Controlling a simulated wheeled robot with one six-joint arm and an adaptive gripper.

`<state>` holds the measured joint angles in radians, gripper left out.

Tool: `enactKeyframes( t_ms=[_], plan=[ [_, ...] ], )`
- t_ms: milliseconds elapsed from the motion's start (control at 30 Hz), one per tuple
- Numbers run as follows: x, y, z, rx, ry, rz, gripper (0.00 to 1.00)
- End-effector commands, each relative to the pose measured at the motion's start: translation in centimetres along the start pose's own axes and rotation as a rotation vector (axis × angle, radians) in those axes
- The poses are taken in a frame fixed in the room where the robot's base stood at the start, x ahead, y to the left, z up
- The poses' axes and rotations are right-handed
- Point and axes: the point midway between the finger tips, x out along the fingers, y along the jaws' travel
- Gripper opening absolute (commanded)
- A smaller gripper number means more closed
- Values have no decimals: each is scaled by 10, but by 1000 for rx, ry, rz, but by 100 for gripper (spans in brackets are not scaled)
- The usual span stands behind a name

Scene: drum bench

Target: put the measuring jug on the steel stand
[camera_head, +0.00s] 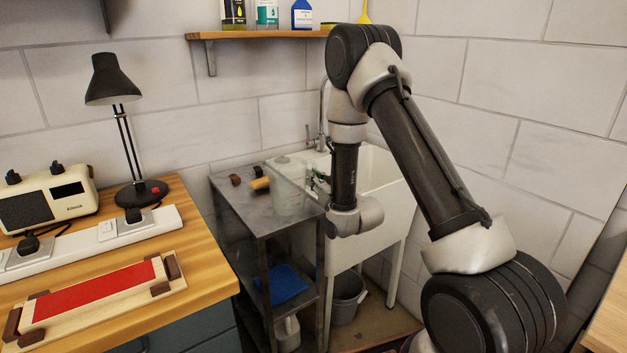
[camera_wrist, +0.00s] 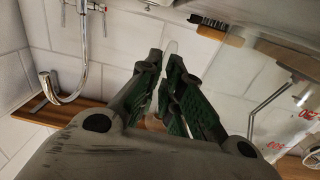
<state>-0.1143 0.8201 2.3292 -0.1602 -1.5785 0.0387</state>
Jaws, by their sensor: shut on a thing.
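The measuring jug (camera_head: 289,188) is a pale, see-through vessel in the head view, over the right part of the steel stand's top. It looks upright. I cannot tell whether its base touches the top. The steel stand (camera_head: 232,199) is a dark grey metal table with lower shelves. My gripper (camera_head: 316,178) is at the jug's right side, partly hidden behind my arm. In the wrist view my gripper (camera_wrist: 166,62) has its green-padded fingers closed around a thin pale strip, which looks like the jug's handle.
Small brown and dark items, including a wooden-handled brush (camera_head: 261,183), lie on the stand left of the jug. A white sink (camera_head: 377,178) with a tap stands close on the right. A wooden bench (camera_head: 205,232) is at left. A wall shelf (camera_head: 262,35) hangs above.

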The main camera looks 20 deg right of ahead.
Motion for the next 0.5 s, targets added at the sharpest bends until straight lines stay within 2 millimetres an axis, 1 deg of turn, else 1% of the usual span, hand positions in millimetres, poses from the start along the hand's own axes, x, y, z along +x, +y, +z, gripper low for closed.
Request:
enactKeyframes(
  t_ms=[333, 400, 467, 500],
  plan=[
    [0, 0, 3, 0, 1, 0, 0],
    [0, 0, 3, -1, 0, 0, 16],
    [0, 0, 3, -1, 0, 0, 27],
    [0, 0, 3, -1, 0, 0, 29]
  ],
)
